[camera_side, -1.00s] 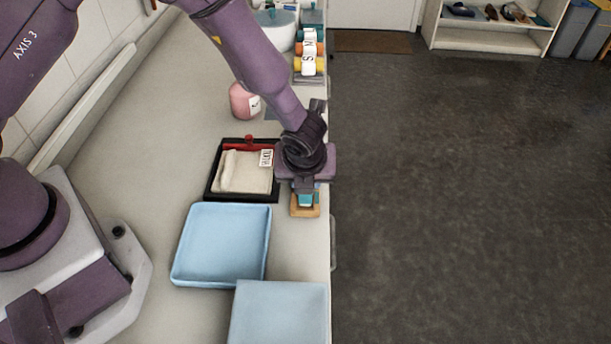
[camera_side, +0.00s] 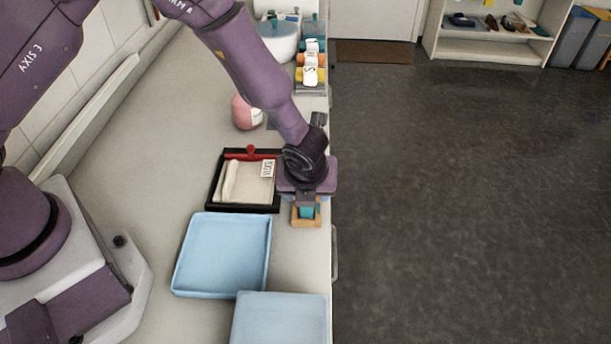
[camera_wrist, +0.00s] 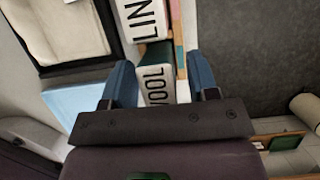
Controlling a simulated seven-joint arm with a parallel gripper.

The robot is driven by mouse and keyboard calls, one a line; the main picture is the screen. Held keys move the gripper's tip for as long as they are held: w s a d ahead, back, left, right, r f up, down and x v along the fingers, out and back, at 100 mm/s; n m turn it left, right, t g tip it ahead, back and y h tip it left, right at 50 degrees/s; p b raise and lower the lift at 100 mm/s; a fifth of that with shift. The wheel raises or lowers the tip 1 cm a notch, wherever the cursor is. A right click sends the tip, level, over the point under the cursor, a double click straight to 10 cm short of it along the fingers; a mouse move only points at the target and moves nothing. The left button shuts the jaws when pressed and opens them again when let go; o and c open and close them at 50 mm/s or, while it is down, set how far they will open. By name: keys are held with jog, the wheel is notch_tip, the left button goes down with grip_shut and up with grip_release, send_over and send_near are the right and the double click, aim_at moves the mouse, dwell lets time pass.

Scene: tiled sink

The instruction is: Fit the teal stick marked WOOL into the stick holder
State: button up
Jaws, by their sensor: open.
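The teal stick marked WOOL (camera_wrist: 156,84) is between my fingers in the wrist view, with its white label facing the camera. Its teal part also shows in the side view (camera_side: 308,212) just below my gripper. The wooden stick holder (camera_side: 300,223) is near the counter's right edge, and the teal part shows within its outline. I cannot tell how deep the stick sits. My gripper (camera_wrist: 161,82) is open, with a blue finger on each side of the WOOL label. In the side view my gripper (camera_side: 307,198) is directly over the holder and hides part of it.
A white label beginning LIN (camera_wrist: 143,18) lies just beyond WOOL. A black tray (camera_side: 214,193) with cream cloth is left of the holder. Blue trays (camera_side: 182,275) (camera_side: 280,318) are in front. A pink jar (camera_side: 244,112) stands behind. The counter drops off at right.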

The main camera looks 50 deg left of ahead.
jog(key=v, duration=1.2)
jog(key=s+a+r+n, duration=0.2)
jog(key=a+r+n, duration=0.4)
jog(key=r, duration=0.2)
jog(key=s+a+r+n+t+h, duration=0.1)
jog(key=s+a+r+n, duration=0.4)
jog(key=n, duration=0.5)
jog(key=s+a+r+n+t+h, duration=0.1)
jog(key=s+a+r+n, duration=0.3)
jog(key=s+n, duration=0.6)
jog(key=shift+s+a+r+n+h, duration=0.2)
jog(key=shift+a+r+n+h, duration=0.3)
jog(key=shift+r, duration=0.45)
